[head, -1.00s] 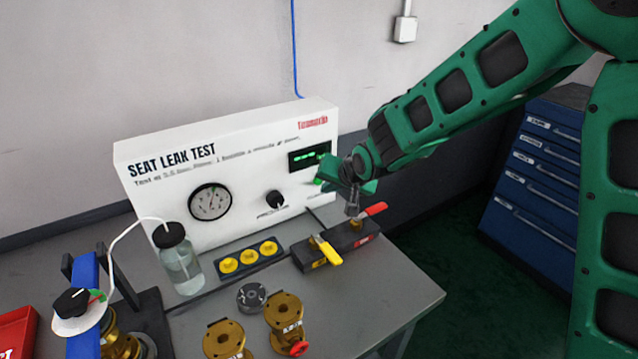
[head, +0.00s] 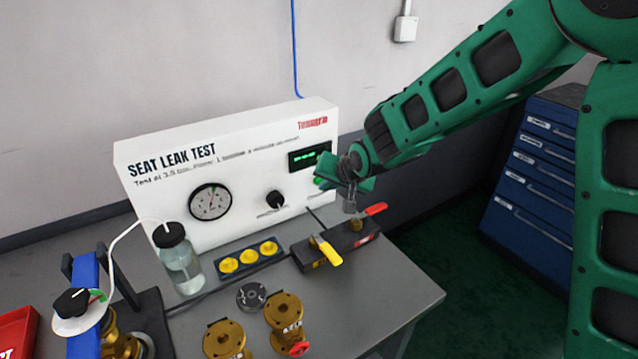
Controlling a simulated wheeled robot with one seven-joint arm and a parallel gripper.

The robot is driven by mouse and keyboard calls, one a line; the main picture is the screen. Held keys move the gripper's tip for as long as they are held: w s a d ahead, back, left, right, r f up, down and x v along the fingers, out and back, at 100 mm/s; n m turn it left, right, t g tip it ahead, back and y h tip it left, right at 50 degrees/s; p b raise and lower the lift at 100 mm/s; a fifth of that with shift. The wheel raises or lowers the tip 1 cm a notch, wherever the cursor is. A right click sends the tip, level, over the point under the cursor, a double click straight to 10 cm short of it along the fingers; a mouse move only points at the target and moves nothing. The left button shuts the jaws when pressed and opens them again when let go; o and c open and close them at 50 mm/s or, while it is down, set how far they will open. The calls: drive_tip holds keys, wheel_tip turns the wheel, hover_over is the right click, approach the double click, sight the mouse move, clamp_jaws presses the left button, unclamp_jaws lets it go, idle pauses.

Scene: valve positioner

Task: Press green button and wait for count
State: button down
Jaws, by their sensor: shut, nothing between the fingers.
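The white seat leak test panel (head: 240,195) stands at the back of the grey bench. Its green digital display (head: 307,157) is lit, but the digits are too small to read. The green button (head: 319,182) shows as a small green patch just below the display, largely covered by my gripper. My gripper (head: 326,170) is shut and empty, with its tip at the panel face close to the button. I cannot tell whether it touches or presses the button.
A manifold with a yellow handle (head: 328,252) and a red handle (head: 376,209) sits below my gripper. A water bottle (head: 180,262) with a tube, brass valves (head: 284,312) and yellow caps (head: 249,257) stand further left. A blue drawer cabinet (head: 530,190) is at right.

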drive_tip(key=shift+w+a, duration=0.25)
drive_tip(key=shift+w, duration=0.1)
idle(0.6)
drive_tip(key=shift+s+d, duration=0.1)
drive_tip(key=shift+s, duration=0.05)
drive_tip(key=shift+s+d, duration=0.4)
drive_tip(key=shift+s, duration=0.15)
drive_tip(key=shift+s, duration=0.1)
drive_tip(key=shift+s+d, duration=0.7)
drive_tip(key=shift+s, duration=0.3)
drive_tip(key=shift+s+d, duration=0.7)
drive_tip(key=shift+s, duration=0.3)
